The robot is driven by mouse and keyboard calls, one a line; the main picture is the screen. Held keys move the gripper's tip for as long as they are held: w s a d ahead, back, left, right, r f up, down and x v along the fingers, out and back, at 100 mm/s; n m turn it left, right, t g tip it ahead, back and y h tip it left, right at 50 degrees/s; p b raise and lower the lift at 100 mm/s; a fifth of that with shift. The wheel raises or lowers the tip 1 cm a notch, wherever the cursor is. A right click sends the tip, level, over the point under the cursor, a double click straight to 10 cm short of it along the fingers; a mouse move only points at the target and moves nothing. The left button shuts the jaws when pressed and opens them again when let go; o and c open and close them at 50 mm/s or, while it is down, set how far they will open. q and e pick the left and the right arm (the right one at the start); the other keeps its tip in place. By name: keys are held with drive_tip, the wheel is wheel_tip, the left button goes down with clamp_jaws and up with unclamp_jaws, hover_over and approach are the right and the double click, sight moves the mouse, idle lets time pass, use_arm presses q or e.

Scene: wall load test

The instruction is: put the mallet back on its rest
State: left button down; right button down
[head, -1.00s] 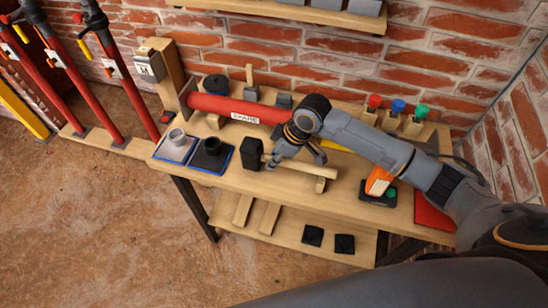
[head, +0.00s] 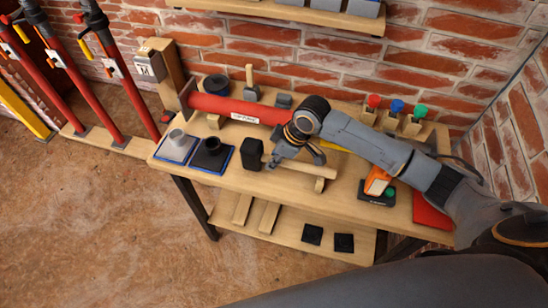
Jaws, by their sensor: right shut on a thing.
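The mallet has a black head (head: 252,154) and a pale wooden handle (head: 306,166). It lies level over the front part of the workbench. My right gripper (head: 294,160) reaches in from the right and is shut on the handle close to the head. A small wooden rest (head: 319,184) shows under the right end of the handle. I cannot tell whether the handle touches it. Any support under the head is hidden. My left gripper is not in view.
Left of the mallet, a grey and a black fitting (head: 210,154) stand on blue-edged mats. A red cylinder (head: 236,108) lies behind. An orange device (head: 377,181) and a red mat (head: 430,211) lie to the right. The lower shelf (head: 290,229) holds black pads.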

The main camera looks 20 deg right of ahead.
drive_tip(key=shift+f+b, duration=0.4)
drive_tip(key=shift+f, duration=0.45)
drive_tip(key=c, duration=1.1)
unclamp_jaws()
drive_tip(key=o, duration=0.6)
drive_tip(key=shift+f, duration=0.1)
drive_tip(key=shift+o, duration=0.2)
drive_tip(key=shift+p+v, duration=0.85)
drive_tip(key=shift+p, duration=0.1)
drive_tip(key=p+v, duration=0.6)
drive_tip(key=p, duration=0.1)
drive_tip(key=shift+r, duration=0.25)
